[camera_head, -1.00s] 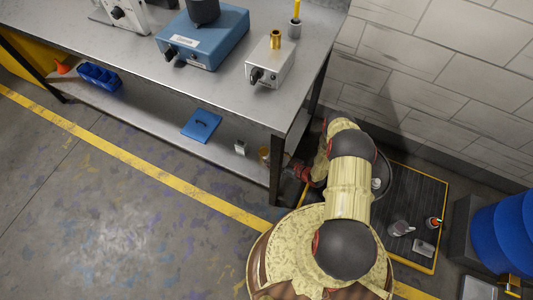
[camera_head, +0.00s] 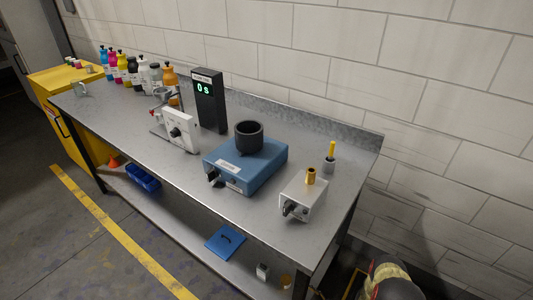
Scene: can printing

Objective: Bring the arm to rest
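My arm shows only as a small rounded cream and black part (camera_head: 388,283) at the bottom right edge of the head view. It is beside the right end of the metal workbench (camera_head: 333,205) and below its top. My gripper is out of the picture, so its fingers and anything in them are hidden.
On the bench stand a blue machine with a black cup (camera_head: 246,165), a white box with a brass fitting (camera_head: 303,197), a black timer display (camera_head: 209,100) and several ink bottles (camera_head: 133,75). A blue lid (camera_head: 225,241) lies on the lower shelf. The left floor (camera_head: 60,240) is clear.

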